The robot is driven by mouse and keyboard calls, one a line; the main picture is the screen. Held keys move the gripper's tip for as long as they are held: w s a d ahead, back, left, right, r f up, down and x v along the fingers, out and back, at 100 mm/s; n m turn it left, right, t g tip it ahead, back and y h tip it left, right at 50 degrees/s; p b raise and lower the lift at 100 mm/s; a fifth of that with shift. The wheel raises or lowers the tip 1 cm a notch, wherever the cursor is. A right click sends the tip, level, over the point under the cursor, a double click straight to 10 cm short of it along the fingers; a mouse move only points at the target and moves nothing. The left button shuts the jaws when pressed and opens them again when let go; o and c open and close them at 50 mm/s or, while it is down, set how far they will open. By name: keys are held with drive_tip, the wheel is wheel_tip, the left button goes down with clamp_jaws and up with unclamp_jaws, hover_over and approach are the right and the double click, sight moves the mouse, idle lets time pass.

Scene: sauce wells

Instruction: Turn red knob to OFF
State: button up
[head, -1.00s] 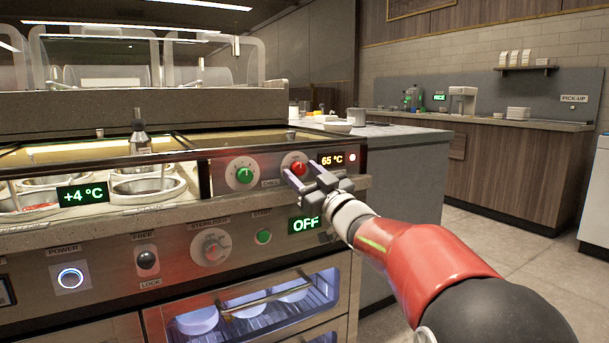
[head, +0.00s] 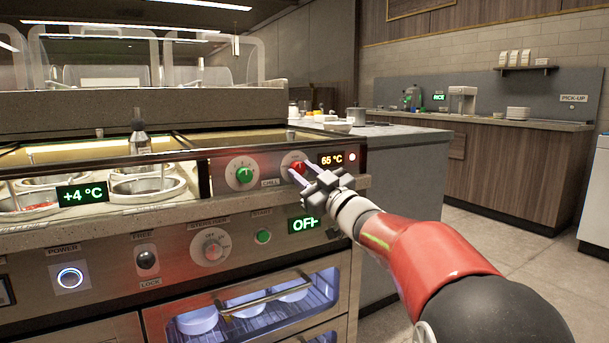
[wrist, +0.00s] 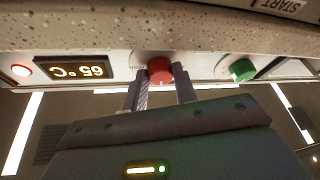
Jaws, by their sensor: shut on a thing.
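The red knob (head: 297,168) is on the upper control panel (head: 207,187), left of the orange 65 °C display (head: 331,159). It also shows in the wrist view (wrist: 160,71), upside down, between the two fingers. My gripper (head: 303,178) is at the panel from the lower right, shut on the red knob, with one finger on each side of it in the wrist view (wrist: 160,80). The fingers and wrist hide part of the knob's dial, so I cannot read its marks.
A green knob (head: 244,175) sits left of the red one. Below are a steriliser dial (head: 211,246), a green start button (head: 263,236) and a green OFF display (head: 302,225), partly covered by my gripper. A stone ledge (wrist: 180,32) runs close by in the wrist view.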

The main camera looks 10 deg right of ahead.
drive_tip(key=n+g, duration=0.1)
drive_tip(key=n, duration=0.1)
drive_tip(key=n+g+y, duration=0.1)
drive_tip(key=n, duration=0.1)
drive_tip(key=shift+d+r+n+p, duration=0.1)
drive_tip(key=shift+r+n+p, duration=0.05)
drive_tip(key=shift+n+p, duration=0.2)
drive_tip(key=n+g, duration=0.1)
drive_tip(key=n, duration=0.1)
drive_tip(key=n+p, duration=0.1)
drive_tip(key=n, duration=0.1)
drive_tip(key=shift+r+n+g+y, duration=0.15)
drive_tip(key=shift+n+g+y, duration=0.1)
drive_tip(key=shift+g+y, duration=0.15)
drive_tip(key=n+g+p, duration=0.1)
drive_tip(key=n, duration=0.1)
drive_tip(key=n+p, duration=0.1)
drive_tip(key=n, duration=0.1)
drive_tip(key=shift+r+g+h, duration=0.15)
drive_tip(key=shift+g+h, duration=0.15)
drive_tip(key=shift+g, duration=0.1)
drive_tip(key=shift+n+g+p, duration=0.3)
drive_tip(key=shift+n+p, duration=0.25)
drive_tip(key=shift+n, duration=0.65)
drive_tip(key=o, duration=1)
drive_tip(key=shift+d, duration=0.1)
